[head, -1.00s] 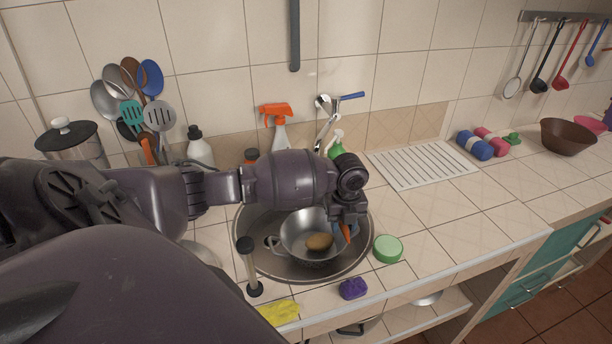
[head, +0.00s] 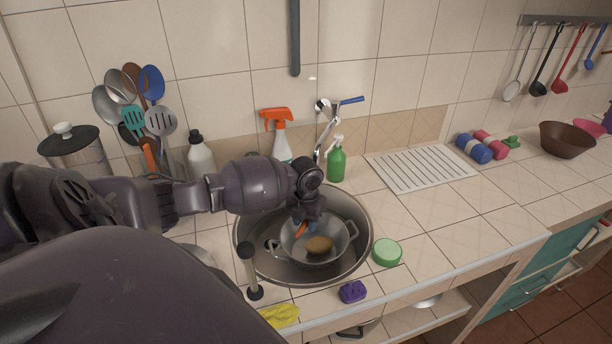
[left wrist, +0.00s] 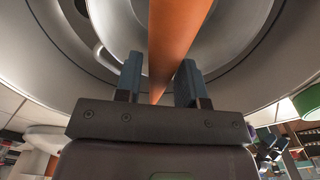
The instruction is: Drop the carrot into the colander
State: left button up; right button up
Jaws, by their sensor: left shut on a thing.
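The metal colander (head: 338,246) stands in the round sink, with a brown potato-like item (head: 319,244) inside it. My left gripper (head: 304,224) is over the colander's left part, shut on the orange carrot (head: 301,230). In the left wrist view the carrot (left wrist: 172,40) runs between the two blue-grey fingers of the gripper (left wrist: 160,85) and extends away from them. The colander's pale curved wall (left wrist: 235,40) shows behind it. My right gripper is not in view.
The round sink (head: 362,215) surrounds the colander. A green soap bottle (head: 336,162) and the tap (head: 324,130) stand behind it.

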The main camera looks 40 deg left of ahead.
pick_arm(q)
jog(key=shift+f, duration=2.75)
jog(key=o, duration=1)
notch_tip(320, 180, up, 11)
jog(key=shift+f+b, duration=0.1)
jog(key=shift+b, duration=0.25)
